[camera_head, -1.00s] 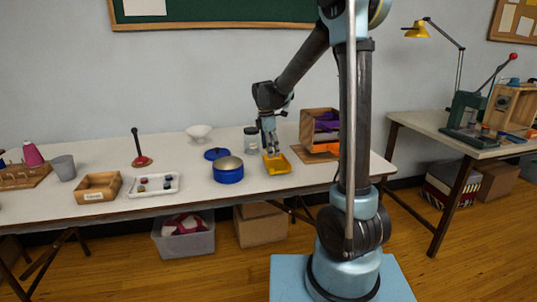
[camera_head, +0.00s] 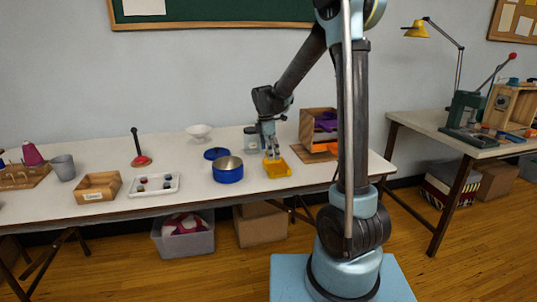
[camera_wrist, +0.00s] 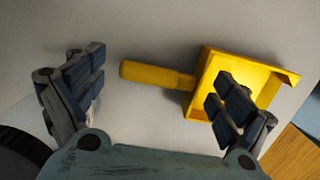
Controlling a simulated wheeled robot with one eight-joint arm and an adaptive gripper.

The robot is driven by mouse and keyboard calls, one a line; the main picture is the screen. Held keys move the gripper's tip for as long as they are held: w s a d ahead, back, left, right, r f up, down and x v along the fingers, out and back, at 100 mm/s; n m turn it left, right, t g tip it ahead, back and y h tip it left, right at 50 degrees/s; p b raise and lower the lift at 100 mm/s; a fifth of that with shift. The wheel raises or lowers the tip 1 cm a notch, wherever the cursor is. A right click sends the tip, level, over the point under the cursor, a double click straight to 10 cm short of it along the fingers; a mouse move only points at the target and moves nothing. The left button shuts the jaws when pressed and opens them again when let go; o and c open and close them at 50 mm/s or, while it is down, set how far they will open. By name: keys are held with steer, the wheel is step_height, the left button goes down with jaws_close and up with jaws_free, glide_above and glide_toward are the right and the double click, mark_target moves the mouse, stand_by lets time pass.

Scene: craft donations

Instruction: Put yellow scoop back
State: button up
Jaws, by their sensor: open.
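The yellow scoop (camera_head: 279,171) lies on the long white table, right of the blue pot. In the wrist view its square pan (camera_wrist: 252,72) is at the right and its handle (camera_wrist: 155,75) points left. My gripper (camera_head: 271,154) is just above it in the head view. In the wrist view my gripper (camera_wrist: 158,92) is open, its fingers spread wide to both sides of the handle. The right finger overlaps the pan in the picture and hides part of it. I cannot tell whether it touches.
The blue pot (camera_head: 229,174) stands close on the left, its blue lid (camera_head: 216,153) behind it. A wooden box (camera_head: 314,122) with purple contents stands behind right on a brown board (camera_head: 311,156). A jar (camera_head: 251,138) and white bowl (camera_head: 199,131) are farther back.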

step_height(320, 180, up, 12)
steer(key=a+f, duration=0.1)
steer(key=s+d+r+m, duration=0.2)
steer(key=s+d+m, duration=0.4)
steer(key=s+d, duration=0.35)
steer(key=s+d+f+m, duration=0.4)
steer(key=s+f+m, duration=0.1)
steer(key=s, duration=0.2)
steer(key=s+d+f+m+t+y, duration=0.1)
steer(key=s+d+f+m, duration=0.3)
steer(key=s, duration=0.4)
steer(key=s+d+f+m, duration=0.4)
steer(key=s+f+m, duration=0.1)
steer(key=s, duration=0.3)
steer(key=shift+d+f+m+t, duration=0.2)
steer(key=shift+f+m+t, duration=0.1)
steer(key=shift+m+t, duration=0.15)
